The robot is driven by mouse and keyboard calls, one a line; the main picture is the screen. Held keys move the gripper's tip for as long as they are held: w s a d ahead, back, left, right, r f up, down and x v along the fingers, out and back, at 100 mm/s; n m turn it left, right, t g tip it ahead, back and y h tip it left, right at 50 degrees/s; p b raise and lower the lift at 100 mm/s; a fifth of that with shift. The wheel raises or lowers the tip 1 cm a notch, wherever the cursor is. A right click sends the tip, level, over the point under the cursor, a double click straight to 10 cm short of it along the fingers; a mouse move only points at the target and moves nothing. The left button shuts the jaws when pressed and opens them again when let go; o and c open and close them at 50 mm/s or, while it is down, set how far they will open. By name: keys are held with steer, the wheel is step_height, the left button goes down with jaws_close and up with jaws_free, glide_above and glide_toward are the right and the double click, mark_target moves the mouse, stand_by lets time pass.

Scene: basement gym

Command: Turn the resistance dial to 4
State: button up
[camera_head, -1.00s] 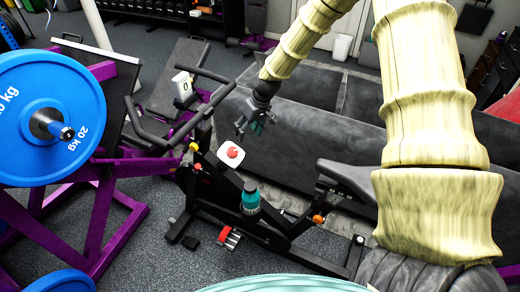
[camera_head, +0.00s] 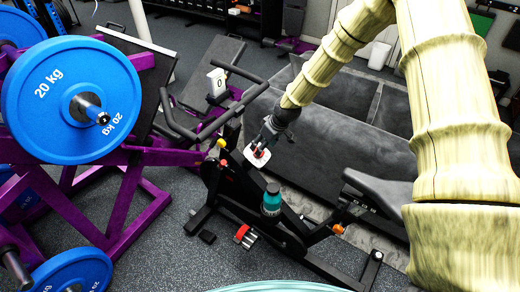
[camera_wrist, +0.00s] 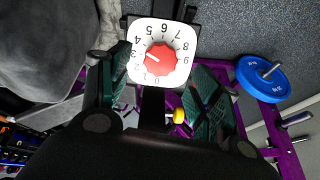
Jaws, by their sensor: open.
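The resistance dial is a red faceted knob (camera_wrist: 160,60) on a white rounded plate (camera_wrist: 185,82) numbered 0 to 9. A small pale mark on the knob's left side in the wrist view faces about 2 to 3; I cannot tell exactly. In the head view the plate (camera_head: 257,160) sits on the black exercise bike's frame, with the knob partly hidden by my gripper (camera_head: 266,142). In the wrist view my gripper (camera_wrist: 155,78) is open, its dark green fingers on either side of the dial. I cannot tell whether they touch it.
The bike's console (camera_head: 216,82) shows 0. A teal bottle (camera_head: 271,200) stands on the bike's frame below the dial, and its grey saddle (camera_head: 378,187) is at the right. A purple rack with blue plates (camera_head: 70,100) fills the left. Grey padding lies behind the bike.

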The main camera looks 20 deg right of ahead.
steer(key=shift+p+x, duration=0.45)
steer(key=shift+x, duration=1.9)
steer(key=c, duration=1)
steer(key=shift+c, duration=0.2)
